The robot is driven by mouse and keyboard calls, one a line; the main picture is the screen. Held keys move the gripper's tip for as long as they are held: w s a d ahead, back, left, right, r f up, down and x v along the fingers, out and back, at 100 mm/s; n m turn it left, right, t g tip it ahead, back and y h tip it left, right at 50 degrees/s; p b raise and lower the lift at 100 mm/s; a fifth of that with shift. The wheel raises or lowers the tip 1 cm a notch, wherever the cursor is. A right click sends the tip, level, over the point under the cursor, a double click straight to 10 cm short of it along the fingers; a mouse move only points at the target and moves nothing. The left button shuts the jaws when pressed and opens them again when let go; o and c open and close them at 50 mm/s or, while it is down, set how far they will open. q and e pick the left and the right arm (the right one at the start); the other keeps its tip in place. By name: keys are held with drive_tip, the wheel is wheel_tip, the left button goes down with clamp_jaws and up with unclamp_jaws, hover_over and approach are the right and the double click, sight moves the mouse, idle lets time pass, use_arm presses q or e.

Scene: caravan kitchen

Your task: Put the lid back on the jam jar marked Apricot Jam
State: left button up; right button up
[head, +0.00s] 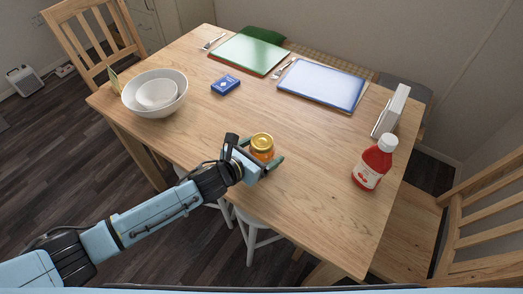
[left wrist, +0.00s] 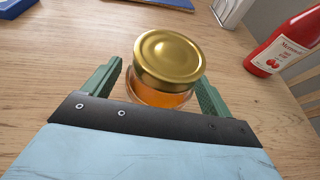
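The jam jar (head: 262,153) stands upright on the wooden table, with orange contents and a gold lid (head: 262,142) on its top. In the left wrist view the gold lid (left wrist: 169,56) looks slightly tilted on the jar (left wrist: 160,95); I cannot tell whether it is seated. My left gripper (head: 262,160) has its green fingers on either side of the jar. In the left wrist view the fingers (left wrist: 158,85) are apart, with a gap visible beside the glass. No label reading Apricot Jam is visible. My right gripper is not in view.
A red sauce bottle (head: 373,165) stands to the right. A blue card box (head: 226,85), stacked white bowls (head: 130,101), green board (head: 248,54), blue board (head: 320,84) and a white upright holder (head: 392,110) are farther back. The table's front right is clear.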

use_arm(q)
drive_tip(key=shift+s+a+r, duration=0.1)
drive_tip(key=shift+r, duration=0.1)
drive_tip(key=p+v, duration=0.2)
drive_tip(key=v, duration=0.9)
drive_tip(key=shift+s+a, duration=0.25)
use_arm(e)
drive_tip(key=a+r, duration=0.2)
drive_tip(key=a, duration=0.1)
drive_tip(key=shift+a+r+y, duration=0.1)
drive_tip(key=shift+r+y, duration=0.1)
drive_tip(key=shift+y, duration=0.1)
use_arm(q)
drive_tip(key=shift+r, duration=0.15)
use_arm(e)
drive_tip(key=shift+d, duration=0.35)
